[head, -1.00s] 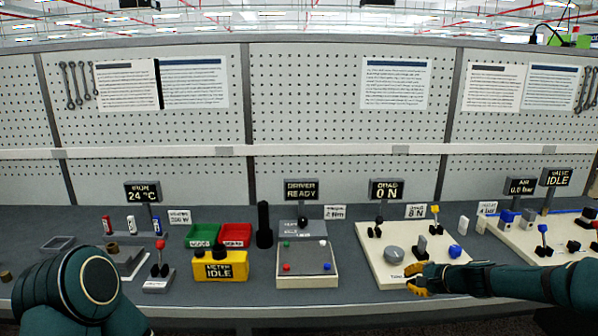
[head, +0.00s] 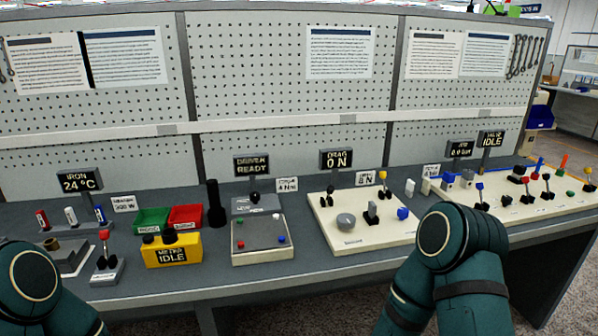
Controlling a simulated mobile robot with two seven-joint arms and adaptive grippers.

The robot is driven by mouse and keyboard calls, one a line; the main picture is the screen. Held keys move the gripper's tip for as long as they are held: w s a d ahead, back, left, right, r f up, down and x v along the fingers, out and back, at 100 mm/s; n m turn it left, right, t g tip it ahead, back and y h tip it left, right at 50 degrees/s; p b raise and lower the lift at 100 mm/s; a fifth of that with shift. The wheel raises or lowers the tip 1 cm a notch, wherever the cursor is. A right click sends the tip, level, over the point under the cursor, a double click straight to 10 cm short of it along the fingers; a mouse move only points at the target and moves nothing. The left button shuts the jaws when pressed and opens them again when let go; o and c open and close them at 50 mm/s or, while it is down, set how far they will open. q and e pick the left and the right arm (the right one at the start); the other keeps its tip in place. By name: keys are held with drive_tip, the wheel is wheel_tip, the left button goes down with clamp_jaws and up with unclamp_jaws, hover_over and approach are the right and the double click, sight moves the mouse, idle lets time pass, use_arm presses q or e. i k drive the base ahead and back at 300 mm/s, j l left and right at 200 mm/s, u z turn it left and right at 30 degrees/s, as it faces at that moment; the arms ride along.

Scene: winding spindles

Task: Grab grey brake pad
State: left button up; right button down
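A grey round piece (head: 346,221) sits at the front left of the cream drag board (head: 380,238), under the display reading "DRAG 0 N" (head: 336,159). A dark grey block with an upright pale part (head: 371,213) stands just right of it. I cannot tell for sure which of these is the brake pad. My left arm shows only as a dark green joint at lower left, and my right arm as dark green links at lower right. Neither gripper is in view.
A blue block (head: 403,213), a yellow-tipped lever (head: 385,190) and a pale upright block (head: 410,187) are around the drag board's right side. The driver box (head: 262,251) stands to its left, with a yellow meter (head: 171,249) beyond. A valve board (head: 510,213) lies right.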

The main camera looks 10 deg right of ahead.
sight(372, 207)
drive_tip(key=i+j, duration=0.15)
drive_tip(key=i, duration=0.55)
drive_tip(key=z, duration=1.45)
drive_tip(key=i+j, duration=0.05)
